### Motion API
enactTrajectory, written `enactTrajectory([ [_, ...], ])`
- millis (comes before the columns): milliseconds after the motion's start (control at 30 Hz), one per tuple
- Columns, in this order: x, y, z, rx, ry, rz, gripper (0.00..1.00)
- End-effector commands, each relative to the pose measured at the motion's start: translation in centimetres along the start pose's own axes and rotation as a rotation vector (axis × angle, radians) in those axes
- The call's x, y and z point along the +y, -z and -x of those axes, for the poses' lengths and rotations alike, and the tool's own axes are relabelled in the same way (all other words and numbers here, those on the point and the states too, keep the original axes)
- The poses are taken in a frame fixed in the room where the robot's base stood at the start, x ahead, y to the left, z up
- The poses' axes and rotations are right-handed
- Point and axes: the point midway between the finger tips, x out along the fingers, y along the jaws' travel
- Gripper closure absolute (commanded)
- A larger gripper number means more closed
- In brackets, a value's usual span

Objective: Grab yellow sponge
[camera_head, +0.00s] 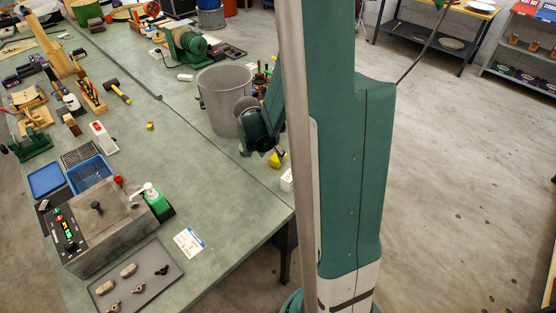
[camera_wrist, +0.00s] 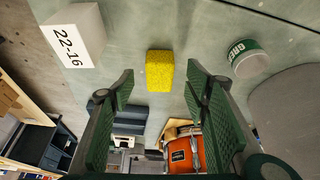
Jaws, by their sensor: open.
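The yellow sponge (camera_wrist: 160,71) lies on the green bench top in the wrist view, centred in the gap between my fingertips. In the head view a yellow piece, seemingly the same sponge (camera_head: 277,160), shows just below my gripper (camera_head: 265,147), partly covered by it. My gripper (camera_wrist: 160,84) is open and empty, with one green finger on each side of the sponge's line in the wrist view. The sponge appears to be beyond the fingertips and not touched by them. How far away it is I cannot tell exactly.
A white box marked 22-16 (camera_wrist: 78,35) stands left of the sponge. A cup with a green label (camera_wrist: 247,58) and a large grey bin (camera_wrist: 295,105) are to the right; the bin (camera_head: 224,98) stands beside my gripper. A smaller yellow block (camera_head: 150,126) lies farther left.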

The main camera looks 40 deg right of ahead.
Motion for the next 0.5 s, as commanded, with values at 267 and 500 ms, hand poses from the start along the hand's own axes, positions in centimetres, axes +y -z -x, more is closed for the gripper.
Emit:
enactTrajectory([
  [267, 0.0, 0.0, -1.2, 0.000, 0.000, -0.001, 0.54],
  [500, 0.1, 0.1, -3.4, 0.000, 0.000, -0.001, 0.54],
])
